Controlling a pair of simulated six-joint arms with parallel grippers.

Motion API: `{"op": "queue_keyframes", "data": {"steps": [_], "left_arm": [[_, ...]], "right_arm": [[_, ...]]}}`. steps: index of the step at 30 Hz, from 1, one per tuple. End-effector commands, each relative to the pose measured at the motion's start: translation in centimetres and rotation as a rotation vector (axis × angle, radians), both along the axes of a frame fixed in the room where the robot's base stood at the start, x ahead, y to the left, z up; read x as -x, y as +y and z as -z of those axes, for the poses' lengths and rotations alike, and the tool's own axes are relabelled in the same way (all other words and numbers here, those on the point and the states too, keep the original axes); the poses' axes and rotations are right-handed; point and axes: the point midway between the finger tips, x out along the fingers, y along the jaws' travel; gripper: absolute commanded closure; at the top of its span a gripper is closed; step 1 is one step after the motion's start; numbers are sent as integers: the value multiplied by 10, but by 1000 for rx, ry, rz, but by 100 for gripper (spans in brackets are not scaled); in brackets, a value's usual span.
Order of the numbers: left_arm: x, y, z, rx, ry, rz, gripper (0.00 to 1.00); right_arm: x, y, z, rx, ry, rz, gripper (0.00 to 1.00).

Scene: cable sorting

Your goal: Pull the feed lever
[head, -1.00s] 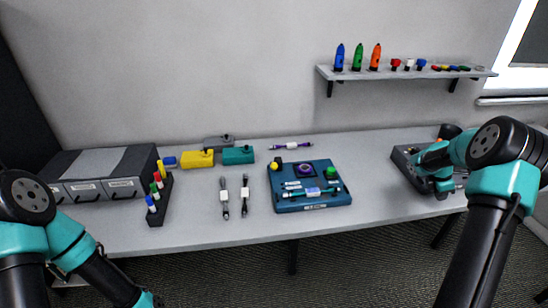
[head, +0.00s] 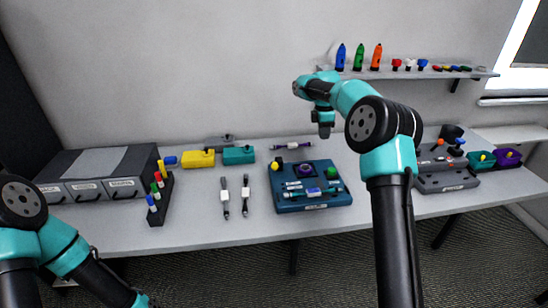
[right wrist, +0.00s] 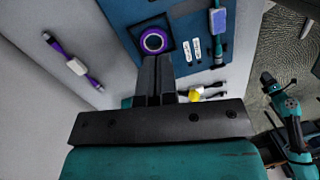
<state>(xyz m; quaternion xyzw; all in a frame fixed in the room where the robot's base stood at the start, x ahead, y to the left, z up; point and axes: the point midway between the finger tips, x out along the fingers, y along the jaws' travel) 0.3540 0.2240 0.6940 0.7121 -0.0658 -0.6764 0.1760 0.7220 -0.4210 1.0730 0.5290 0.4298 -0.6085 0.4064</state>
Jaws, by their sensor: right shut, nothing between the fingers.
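No part is marked clearly enough as the feed lever to name it. A grey machine (head: 447,184) at the right of the table carries an orange knob (head: 437,142) and a blue knob (head: 459,142). A blue board (head: 315,203) at the table's middle has a yellow knob (head: 277,168), a green knob (head: 332,172) and a purple ring (right wrist: 153,41). My right gripper (head: 325,134) is shut and empty, in the air above the board's back edge; its fingers (right wrist: 158,78) point towards the board in the right wrist view. My left gripper's fingers cannot be made out.
A purple cable (head: 292,146) lies behind the board. Two cables (head: 225,197) lie left of it. Yellow (head: 197,159) and teal (head: 238,155) boxes, a marker rack (head: 160,205) and a drawer unit (head: 100,165) stand further left. Green (head: 481,161) and purple (head: 508,158) bins are at the far right.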

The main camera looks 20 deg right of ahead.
Motion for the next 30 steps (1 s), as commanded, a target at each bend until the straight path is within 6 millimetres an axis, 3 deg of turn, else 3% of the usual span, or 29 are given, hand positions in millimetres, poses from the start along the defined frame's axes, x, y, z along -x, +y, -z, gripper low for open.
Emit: {"op": "queue_keyframes", "data": {"steps": [1,6,9,12,16,30], "left_arm": [[0,0,0,0,0,0,26],[0,0,0,0,0,0,26],[0,0,0,0,0,0,26],[0,0,0,0,0,0,26],[0,0,0,0,0,0,26],[0,0,0,0,0,0,26]], "right_arm": [[-7,26,-11,-21,-3,-20,100],[-18,102,-43,-95,7,-75,100],[-19,135,-57,-127,13,-102,100],[-19,155,-65,-147,17,-120,100],[-19,163,-69,-155,21,-127,100],[-18,163,-63,-155,21,-127,100]]}}
